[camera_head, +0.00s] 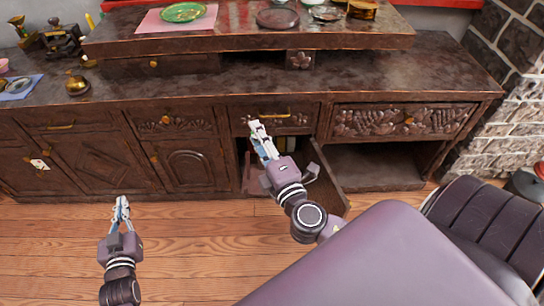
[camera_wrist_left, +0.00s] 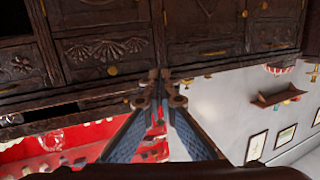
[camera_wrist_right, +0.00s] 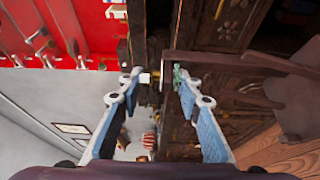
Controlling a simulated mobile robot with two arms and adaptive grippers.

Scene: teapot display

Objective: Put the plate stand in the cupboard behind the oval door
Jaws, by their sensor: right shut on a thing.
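I cannot pick out the plate stand for certain in any view. The cupboard (camera_head: 250,170) in the middle of the dark sideboard stands open, with its door (camera_head: 328,185) swung out to the right. A closed door (camera_head: 187,168) with a rounded raised panel is left of it. My right gripper (camera_head: 256,128) is at the front of the sideboard, by the drawer above the open cupboard. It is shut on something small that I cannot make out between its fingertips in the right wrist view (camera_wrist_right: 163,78). My left gripper (camera_head: 121,204) is low over the floor; its tips meet, empty, in the left wrist view (camera_wrist_left: 163,82).
A brass bell (camera_head: 77,84) stands on the counter at left. A green plate (camera_head: 184,12) on a pink mat (camera_head: 152,22) and a dark plate (camera_head: 278,18) are on the raised shelf. A purple chair (camera_head: 480,225) stands at right. An open bay (camera_head: 375,165) is right of the door.

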